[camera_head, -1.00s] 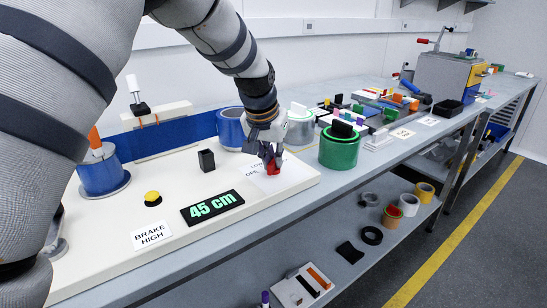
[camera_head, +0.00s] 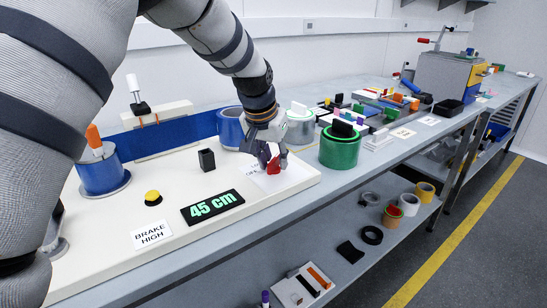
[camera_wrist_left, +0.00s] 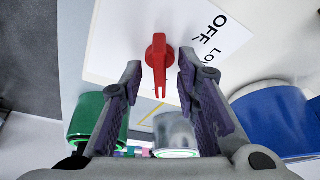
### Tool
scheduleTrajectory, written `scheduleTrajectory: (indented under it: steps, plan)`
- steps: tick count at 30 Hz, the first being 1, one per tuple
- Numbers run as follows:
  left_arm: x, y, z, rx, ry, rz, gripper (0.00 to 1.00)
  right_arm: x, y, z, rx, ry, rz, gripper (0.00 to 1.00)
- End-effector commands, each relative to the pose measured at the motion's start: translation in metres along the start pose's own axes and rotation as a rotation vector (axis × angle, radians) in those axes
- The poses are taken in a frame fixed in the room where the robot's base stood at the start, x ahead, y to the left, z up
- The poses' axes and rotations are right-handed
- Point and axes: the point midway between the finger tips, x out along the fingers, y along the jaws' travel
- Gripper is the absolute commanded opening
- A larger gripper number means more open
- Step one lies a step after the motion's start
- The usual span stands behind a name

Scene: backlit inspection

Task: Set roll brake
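The red brake knob (camera_head: 274,166) stands on a white label plate at the right end of the cream panel (camera_head: 190,180). In the left wrist view the knob (camera_wrist_left: 159,62) has its forked end toward the gripper, and the words OFF and LOW are printed to its right. My left gripper (camera_head: 270,160) is at the knob. Its fingers (camera_wrist_left: 160,68) are open, one on each side of the knob, with visible gaps. A card reading BRAKE HIGH (camera_head: 152,235) lies at the panel's front. My right gripper is not in view.
A green roll (camera_head: 339,148) stands right of the gripper. Blue rolls (camera_head: 102,172) and a grey roll (camera_head: 299,127) stand behind or left.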

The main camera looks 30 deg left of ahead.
Motion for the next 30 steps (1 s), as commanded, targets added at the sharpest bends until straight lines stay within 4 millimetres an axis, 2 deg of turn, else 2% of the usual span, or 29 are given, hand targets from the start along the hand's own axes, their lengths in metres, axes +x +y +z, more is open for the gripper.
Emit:
scheduleTrajectory:
  steps: [2,5,12,15,20,30]
  plan:
    - [-0.004,0.000,-0.001,0.000,0.002,0.000,0.29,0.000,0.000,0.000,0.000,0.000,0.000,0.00]
    - [-0.021,0.000,-0.002,0.000,0.005,0.000,0.29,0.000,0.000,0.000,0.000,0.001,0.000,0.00]
    - [-0.086,0.000,-0.001,0.001,0.005,0.000,0.29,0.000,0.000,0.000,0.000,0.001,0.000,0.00]
    - [-0.105,0.000,-0.001,0.000,0.003,-0.001,0.29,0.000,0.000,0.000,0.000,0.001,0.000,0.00]
    - [-0.119,0.000,0.000,0.000,-0.001,0.000,0.29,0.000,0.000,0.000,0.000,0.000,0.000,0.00]
    - [-0.120,0.000,0.000,0.000,-0.001,0.000,0.29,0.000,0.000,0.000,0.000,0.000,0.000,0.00]
